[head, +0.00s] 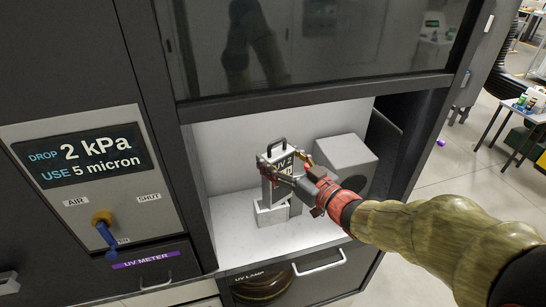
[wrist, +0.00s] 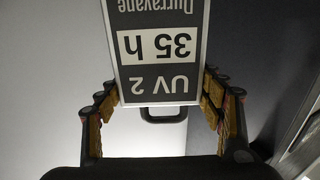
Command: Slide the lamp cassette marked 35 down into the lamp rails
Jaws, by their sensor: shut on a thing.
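The lamp cassette (head: 270,190) is a pale upright block with a black handle on top. Its dark label in the wrist view (wrist: 160,50) reads "UV 2" and "35 h", upside down there. My gripper (head: 283,166) is shut on its sides near the top; both fingers also show beside it in the wrist view (wrist: 160,92). The lamp rails (head: 270,217) appear as a low grey holder on the cabinet floor, directly below the cassette. The cassette's lower end overlaps the holder's top; I cannot tell whether it is inside or just above.
A grey box (head: 345,158) with a round dark opening stands close behind and right of my gripper. The white cabinet floor (head: 228,222) is clear at left. A raised dark glass door (head: 320,45) hangs above. A panel with a blue-handled valve (head: 104,228) is at left.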

